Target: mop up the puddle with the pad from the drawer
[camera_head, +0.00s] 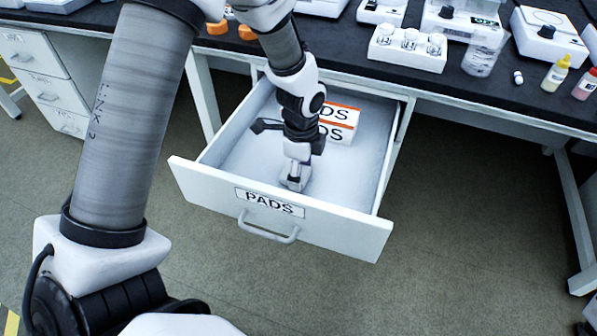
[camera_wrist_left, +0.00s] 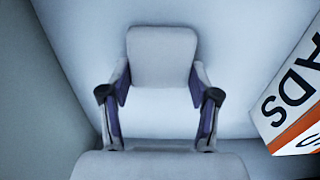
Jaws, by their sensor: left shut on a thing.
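The drawer (camera_head: 340,226) labelled PADS is pulled open under the bench. My left gripper (camera_head: 297,168) reaches down inside it, near the front panel. In the left wrist view the gripper (camera_wrist_left: 160,78) is shut on a pale, rounded block, the pad (camera_wrist_left: 162,50), with one finger at each side. The pad is low in the drawer; whether it touches the drawer floor I cannot tell. The gripper hides most of it in the head view. No puddle shows. My right gripper is not in view.
A white box with an orange stripe, lettered PADS (camera_head: 342,131), stands in the drawer behind the gripper; it also shows at the right of the left wrist view (camera_wrist_left: 285,100). The dark bench top (camera_head: 480,95) above holds instruments, vials and bottles. The floor in front is clear.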

